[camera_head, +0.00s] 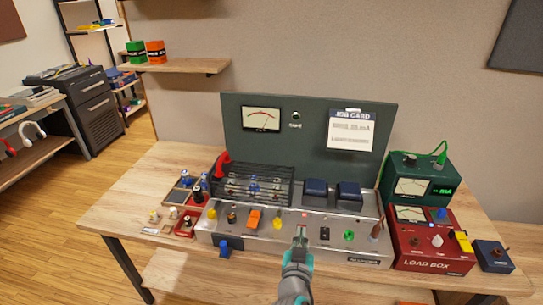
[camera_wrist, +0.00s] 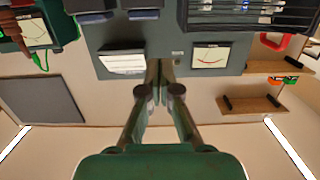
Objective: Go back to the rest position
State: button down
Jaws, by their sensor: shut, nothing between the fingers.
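My gripper (camera_head: 301,233) is in front of the metal control panel of the amp bench in the head view, with its fingertips close to the panel's middle. I cannot tell whether they touch it. In the wrist view my gripper (camera_wrist: 160,68) has its fingers together with nothing between them, and the picture is upside down. The amp unit (camera_head: 285,235) has a row of coloured knobs and switches on its front. Its dark green back board (camera_head: 310,165) carries a meter (camera_head: 261,119) and a job card (camera_head: 351,130).
A red load box (camera_head: 432,245) and a green meter box (camera_head: 418,180) stand at the right of the wooden table (camera_head: 155,165). Small parts in trays (camera_head: 184,222) lie at the left. A shelf (camera_head: 175,66) hangs on the wall. Open floor (camera_head: 75,215) lies to the left.

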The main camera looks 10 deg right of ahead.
jog(key=s+d+f+n+y, duration=0.15)
jog(key=s+f, duration=0.25)
jog(key=s, duration=0.4)
jog(key=s+f+n+g+y, duration=0.1)
jog(key=s+f+y, duration=0.1)
jog(key=s+f, duration=0.35)
jog(key=s+d+f+n+y, duration=0.1)
jog(key=s+f+n+y, duration=0.15)
jog(key=s, duration=0.65)
jog(key=s+r, duration=0.4)
jog(key=s, duration=0.7)
jog(key=s+d+r+m, duration=0.1)
jog(key=s+r, duration=0.3)
jog(key=s, duration=0.8)
jog(key=shift+s+h, duration=0.15)
jog(key=shift+h, duration=0.25)
